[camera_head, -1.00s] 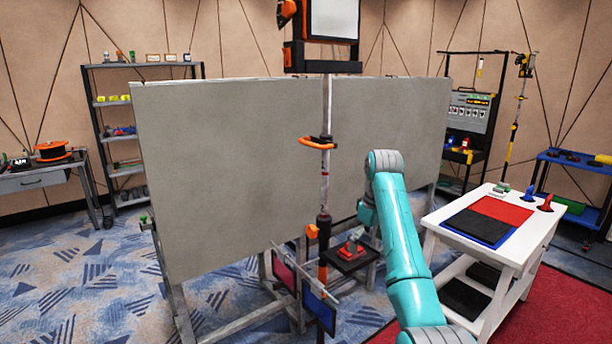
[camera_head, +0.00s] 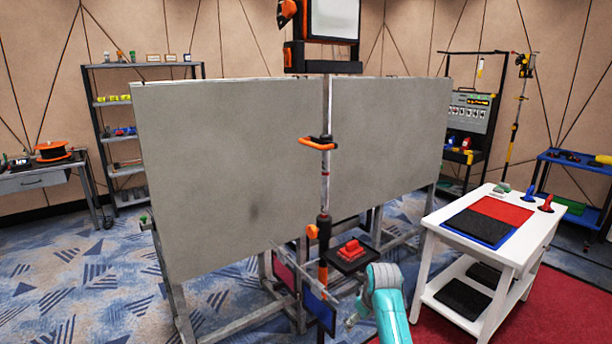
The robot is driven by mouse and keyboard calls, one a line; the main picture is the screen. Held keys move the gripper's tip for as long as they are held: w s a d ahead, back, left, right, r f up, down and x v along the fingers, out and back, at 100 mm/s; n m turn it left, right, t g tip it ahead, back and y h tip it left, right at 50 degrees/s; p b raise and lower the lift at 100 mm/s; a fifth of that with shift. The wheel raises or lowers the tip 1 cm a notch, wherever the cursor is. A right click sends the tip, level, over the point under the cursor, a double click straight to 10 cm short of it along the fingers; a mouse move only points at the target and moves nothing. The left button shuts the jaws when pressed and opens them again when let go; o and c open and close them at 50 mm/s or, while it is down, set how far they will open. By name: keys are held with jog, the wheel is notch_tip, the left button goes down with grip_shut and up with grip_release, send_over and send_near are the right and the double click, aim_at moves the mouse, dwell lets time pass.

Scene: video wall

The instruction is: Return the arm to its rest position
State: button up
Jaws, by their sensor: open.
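My teal and grey arm is folded low at the bottom centre-right, in front of the stand. What looks like a small grey part of my gripper (camera_head: 350,320) shows at the lower left of the arm's grey joint, open and with nothing visible in it. The rest of the gripper is hidden. A red object (camera_head: 353,249) sits on a small black shelf (camera_head: 346,265) behind and above it, apart from the gripper.
Two large grey panels (camera_head: 220,180) stand behind a pole (camera_head: 325,180) with orange handles. Blue (camera_head: 319,308) and red (camera_head: 284,271) panels hang low beside it. A white table (camera_head: 500,255) with red and black mats stands at right. Blue patterned carpet is open at left.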

jog(key=s+d+f+m+t, duration=0.15)
jog(key=s+f+t, duration=0.25)
jog(key=s+f, duration=1.65)
jog(key=s+f+m+t, duration=0.1)
jog(key=s, duration=1.1)
jog(key=s+r+m+t, duration=0.15)
jog(key=s+r, duration=0.25)
jog(key=s, duration=0.5)
jog(key=s+r+t, duration=0.2)
jog(key=s+r, duration=0.2)
jog(key=s, duration=0.6)
jog(key=s+r+t, duration=0.1)
jog(key=s+r, duration=0.5)
jog(key=r, duration=0.3)
jog(key=s+r+m+t, duration=0.1)
jog(key=s+r, duration=0.6)
jog(key=r, duration=0.2)
jog(key=shift+d+r+m+h, duration=0.2)
jog(key=shift+d+m+h, duration=0.1)
jog(key=shift+h, duration=0.1)
jog(key=shift+t, duration=0.25)
